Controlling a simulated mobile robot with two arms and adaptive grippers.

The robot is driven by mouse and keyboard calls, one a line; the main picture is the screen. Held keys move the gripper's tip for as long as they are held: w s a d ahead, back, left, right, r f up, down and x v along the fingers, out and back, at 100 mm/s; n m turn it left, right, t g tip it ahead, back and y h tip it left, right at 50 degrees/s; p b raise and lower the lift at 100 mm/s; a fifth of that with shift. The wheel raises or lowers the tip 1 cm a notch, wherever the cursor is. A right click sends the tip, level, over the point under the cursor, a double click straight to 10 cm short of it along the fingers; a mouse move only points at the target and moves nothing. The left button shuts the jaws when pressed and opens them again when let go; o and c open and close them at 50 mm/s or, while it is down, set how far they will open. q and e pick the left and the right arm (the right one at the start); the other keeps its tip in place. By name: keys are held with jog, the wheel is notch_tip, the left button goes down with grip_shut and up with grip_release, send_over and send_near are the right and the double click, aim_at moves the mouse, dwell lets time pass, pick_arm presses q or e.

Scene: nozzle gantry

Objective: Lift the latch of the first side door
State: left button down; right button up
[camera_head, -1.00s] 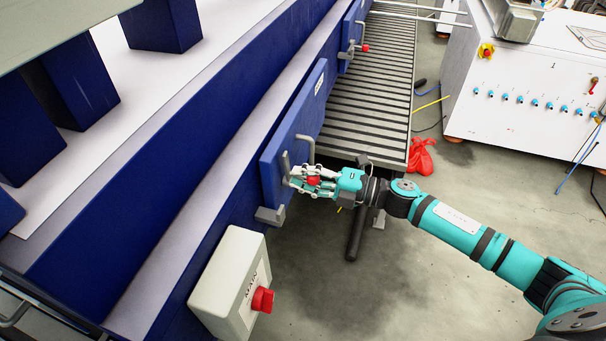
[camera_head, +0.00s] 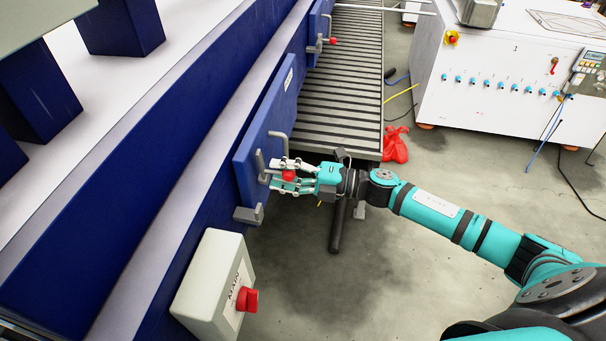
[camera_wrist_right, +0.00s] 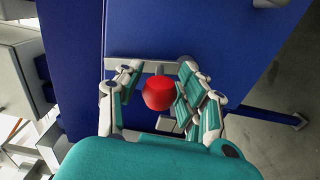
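The first side door (camera_head: 265,125) is a blue panel on the side of the blue machine. Its grey latch (camera_head: 278,141) ends in a red knob (camera_head: 289,176), low near the door's near edge. My right gripper (camera_head: 285,176) reaches the latch from the right, its fingers on either side of the knob. In the wrist view, the red knob (camera_wrist_right: 158,94) sits between the fingers, with a visible gap on the left side, so the gripper looks open around it. Contact on the right side is unclear. My left gripper is not in view.
A grey box with a red rotary switch (camera_head: 247,300) juts out at the near end. A second door with a red-knobbed latch (camera_head: 332,41) is farther along. A roller conveyor (camera_head: 345,95) lies beyond the arm. A white cabinet (camera_head: 490,95) stands at the back right.

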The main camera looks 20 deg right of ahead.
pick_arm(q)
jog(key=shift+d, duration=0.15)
pick_arm(e)
jog(key=v, duration=1.1)
